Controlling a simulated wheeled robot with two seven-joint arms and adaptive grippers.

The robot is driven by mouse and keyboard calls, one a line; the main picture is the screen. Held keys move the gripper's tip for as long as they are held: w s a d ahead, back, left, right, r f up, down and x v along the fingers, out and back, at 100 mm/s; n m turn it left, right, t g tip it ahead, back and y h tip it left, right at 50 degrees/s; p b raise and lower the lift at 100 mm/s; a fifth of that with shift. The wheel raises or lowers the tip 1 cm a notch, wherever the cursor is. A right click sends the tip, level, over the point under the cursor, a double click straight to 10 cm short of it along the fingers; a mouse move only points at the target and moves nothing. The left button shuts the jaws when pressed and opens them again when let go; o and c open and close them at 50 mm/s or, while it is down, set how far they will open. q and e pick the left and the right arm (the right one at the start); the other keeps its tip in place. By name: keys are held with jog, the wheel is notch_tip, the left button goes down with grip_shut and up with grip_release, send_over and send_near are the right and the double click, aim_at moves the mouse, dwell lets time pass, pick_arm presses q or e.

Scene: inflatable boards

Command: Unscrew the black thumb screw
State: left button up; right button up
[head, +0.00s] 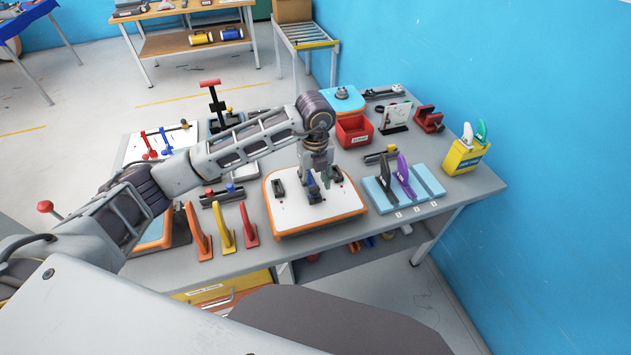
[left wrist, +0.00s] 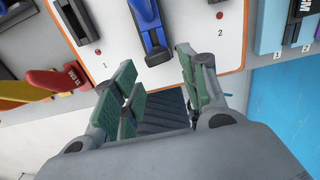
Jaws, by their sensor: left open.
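My left gripper (head: 318,172) is over the white inflatable board with an orange rim (head: 290,228), fingers pointing down. In the left wrist view its green-padded fingers (left wrist: 160,85) are apart. A blue and black piece (left wrist: 150,28) stands on the board just beyond the fingertips, toward the gap between them; I cannot tell whether they touch it. It also shows in the head view (head: 314,192), partly hidden by the gripper. A dark fitting (head: 279,188) stands to its left on the board. I cannot single out the black thumb screw with certainty. My right gripper is not in view.
Red, yellow and orange upright pieces (head: 226,228) stand left of the board. A light-blue slotted base (head: 425,182) with black and purple pieces is to its right. A red bin (head: 354,131) is behind. A blue wall borders the table's right side.

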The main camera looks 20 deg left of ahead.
pick_arm(q)
jog(key=shift+m, duration=0.3)
jog(key=shift+a+m+b, duration=0.1)
jog(key=shift+m+b, duration=0.4)
jog(key=shift+m, duration=0.2)
jog(key=shift+m+b, duration=0.4)
jog(key=shift+m, duration=0.8)
jog(key=shift+b, duration=0.3)
jog(key=shift+a+m, duration=0.1)
jog(key=shift+m, duration=0.2)
jog(key=shift+f+m+b, duration=0.1)
jog(key=shift+m+b, duration=0.45)
jog(key=shift+m, duration=0.05)
jog(key=shift+a+m+b, duration=0.1)
jog(key=shift+m+b, duration=0.55)
jog(key=shift+m, duration=0.45)
